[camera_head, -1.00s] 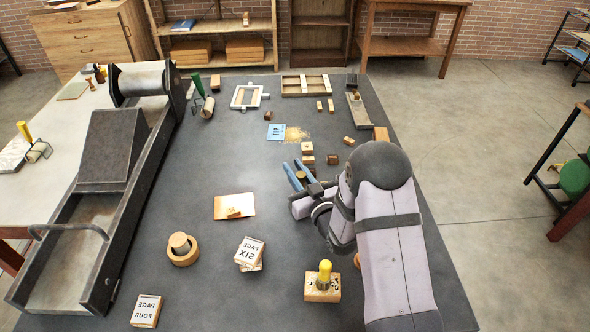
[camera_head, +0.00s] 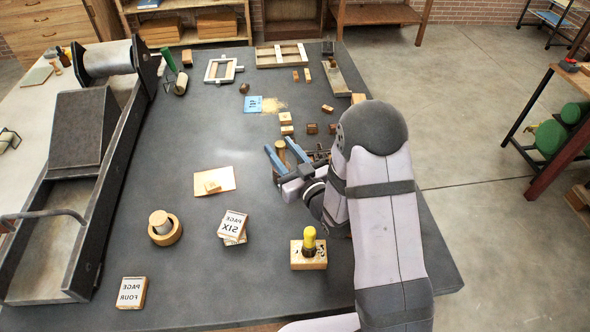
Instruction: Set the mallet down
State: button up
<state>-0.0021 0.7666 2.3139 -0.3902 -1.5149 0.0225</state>
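My gripper (camera_head: 281,152) is over the middle of the dark table, right of the orange-tan sheet. Its two blue fingers stand apart, with a visible gap. A small tan-brown piece (camera_head: 281,147), which seems to be the mallet, shows between and just beyond them. Most of it is hidden by the gripper. I cannot tell whether its underside touches the table.
Small wooden blocks (camera_head: 286,119) stand just behind my gripper. The sheet (camera_head: 224,181) bears a small block. A yellow-knobbed tool (camera_head: 309,237) stands on a wooden block in front. A large press (camera_head: 75,150) fills the left side.

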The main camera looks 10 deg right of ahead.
jog(key=b+v, duration=0.1)
jog(key=v, duration=0.6)
jog(key=shift+s, duration=0.15)
dwell(0.3)
jog(key=s+d+r+m+g+h+p, duration=0.1)
jog(key=s+d+m+g+h+p, duration=0.2)
jog(key=s+d+g+h+p, duration=0.6)
jog(key=s+a+r+m+g+y+p, duration=0.1)
jog(key=s+r+g+p, duration=0.2)
jog(key=s, duration=0.4)
jog(key=s+a+r+g+y+p, duration=0.1)
jog(key=s+r+g+p, duration=0.15)
jog(key=s+g, duration=0.35)
jog(key=shift+t, duration=0.7)
jog(key=f+b, duration=0.2)
jog(key=b, duration=0.1)
jog(key=s+f+b, duration=0.1)
jog(key=f+b, duration=0.1)
jog(key=b, duration=0.1)
jog(key=shift+f, duration=0.2)
